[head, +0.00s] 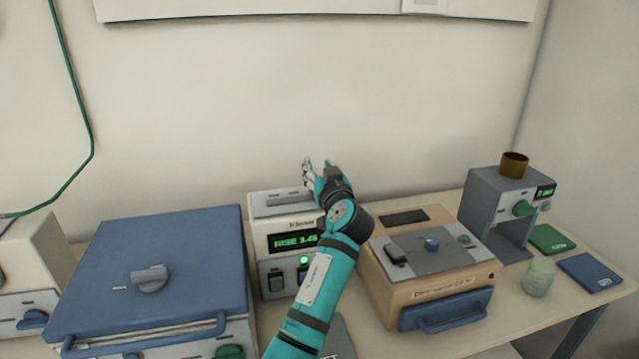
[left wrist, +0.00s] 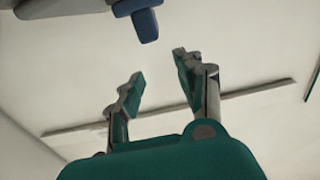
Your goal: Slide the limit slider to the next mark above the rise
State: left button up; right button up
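A white instrument (head: 262,230) stands at the back middle, with a green display (head: 292,242) starting "RISE 1.4"; my arm partly covers its right side. Its front has dark controls (head: 276,280) and a lit green lamp (head: 304,260). A slotted grey part (head: 287,199) lies on its top. I cannot tell which part is the limit slider, and its marks are unreadable. My left gripper (head: 318,166) is above the instrument's top right, fingers apart and empty. In the left wrist view the fingers (left wrist: 157,82) are open, with a blue knob-like part (left wrist: 145,22) beyond them.
A large blue-lidded box (head: 190,250) stands left and a tan box (head: 400,285) with a grey panel stands right. Farther right are a grey stand (head: 483,200) with a brown cup (head: 514,165), a pale jar (head: 539,277) and a blue booklet (head: 590,272). The wall is close behind.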

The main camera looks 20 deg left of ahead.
pick_arm(q)
notch_tip(320, 180, up, 6)
jog(key=shift+f, duration=0.15)
dwell(0.5)
